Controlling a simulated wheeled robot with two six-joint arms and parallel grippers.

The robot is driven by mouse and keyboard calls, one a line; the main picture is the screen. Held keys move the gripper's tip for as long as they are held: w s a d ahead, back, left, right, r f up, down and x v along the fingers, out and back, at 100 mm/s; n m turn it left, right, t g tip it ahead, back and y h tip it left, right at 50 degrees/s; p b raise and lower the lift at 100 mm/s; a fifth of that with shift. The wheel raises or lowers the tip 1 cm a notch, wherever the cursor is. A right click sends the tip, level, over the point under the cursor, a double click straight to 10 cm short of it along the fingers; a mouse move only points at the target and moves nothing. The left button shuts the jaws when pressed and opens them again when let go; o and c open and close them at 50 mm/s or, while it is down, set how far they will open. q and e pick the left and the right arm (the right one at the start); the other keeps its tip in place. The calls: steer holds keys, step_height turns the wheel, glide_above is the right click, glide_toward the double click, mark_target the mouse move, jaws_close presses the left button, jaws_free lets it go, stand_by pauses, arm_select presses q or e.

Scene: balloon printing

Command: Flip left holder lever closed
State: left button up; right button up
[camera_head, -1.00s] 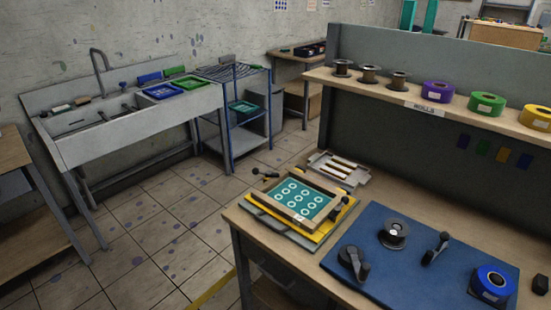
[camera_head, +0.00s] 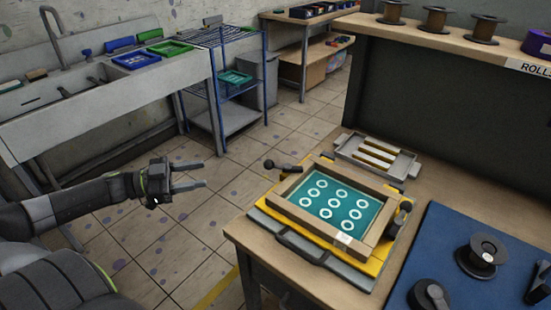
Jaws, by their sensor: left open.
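The left holder lever (camera_head: 281,166) is a small dark handle with a round knob, at the back left corner of the printing frame. The wooden screen frame (camera_head: 338,208) with a teal mesh and white rings lies on a yellow and grey base (camera_head: 312,247) on the table. A second dark lever (camera_head: 399,217) stands at the frame's right side. My left gripper (camera_head: 204,174) is open and empty, over the floor to the left of the table, apart from the lever. My right gripper is not in view.
A grey tray with wooden strips (camera_head: 377,156) lies behind the frame. A blue mat (camera_head: 450,262) with a spool (camera_head: 482,256) and dark stands is at the right. A shelf with spools (camera_head: 440,25) rises at the back. Sink and blue rack stand at the left.

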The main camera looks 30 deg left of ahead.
mark_target(268, 162)
arm_select(q)
steer(key=shift+m+g+h, duration=0.5)
steer(key=shift+g+h, duration=0.2)
steer(key=shift+s+d+r+x, duration=0.1)
steer(key=shift+r+x, duration=0.15)
steer(key=shift+x, duration=2.85)
steer(key=shift+s+d+r+x, duration=0.1)
steer(key=shift+r+x, duration=0.15)
steer(key=shift+x, duration=2.9)
steer(key=shift+s+d+r+x, duration=0.1)
steer(key=shift+r+x, duration=0.15)
steer(key=shift+x, duration=2.85)
steer(key=shift+b, duration=0.35)
steer(key=c, duration=0.9)
